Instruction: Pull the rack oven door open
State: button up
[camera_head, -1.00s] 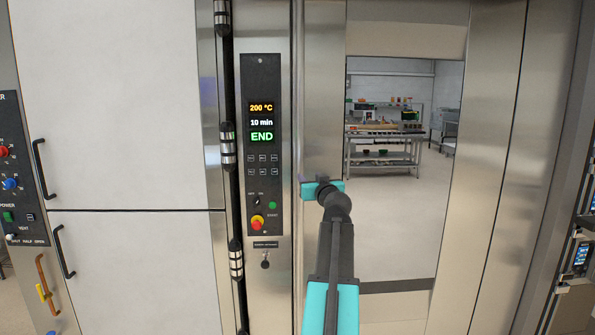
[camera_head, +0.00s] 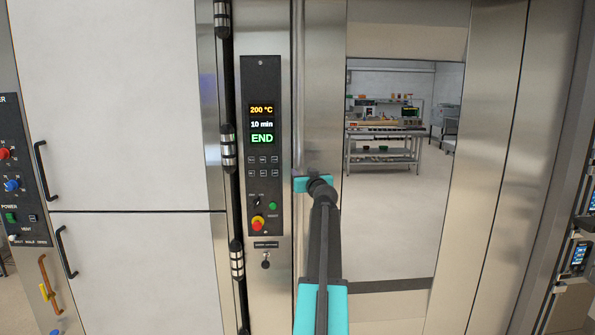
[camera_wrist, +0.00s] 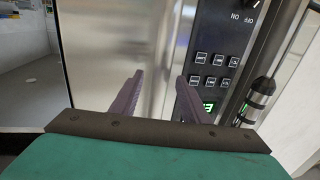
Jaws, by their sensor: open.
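The rack oven door (camera_head: 324,90) is a steel door with a tall glass window (camera_head: 390,230), and it looks closed. A long vertical bar handle (camera_head: 298,80) runs along its left edge. My gripper (camera_head: 298,184) is at the bar's mid-height, and its teal body overlaps the bar in the head view. In the wrist view my gripper (camera_wrist: 160,76) has its two purple fingers apart, pointing at the steel front. A bright vertical strip shows between them. I cannot tell whether the bar lies between the fingers or whether they touch it.
The oven's control panel (camera_head: 263,145), showing 200 °C, 10 min and END, is just left of the bar; it also shows in the wrist view (camera_wrist: 215,65). White panels (camera_head: 130,110) with black handles stand at the left. A stocked table (camera_head: 385,150) shows in the window.

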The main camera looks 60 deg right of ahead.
aim_at(302, 171)
jog(key=shift+p+x, duration=0.55)
jog(key=shift+x, duration=1.4)
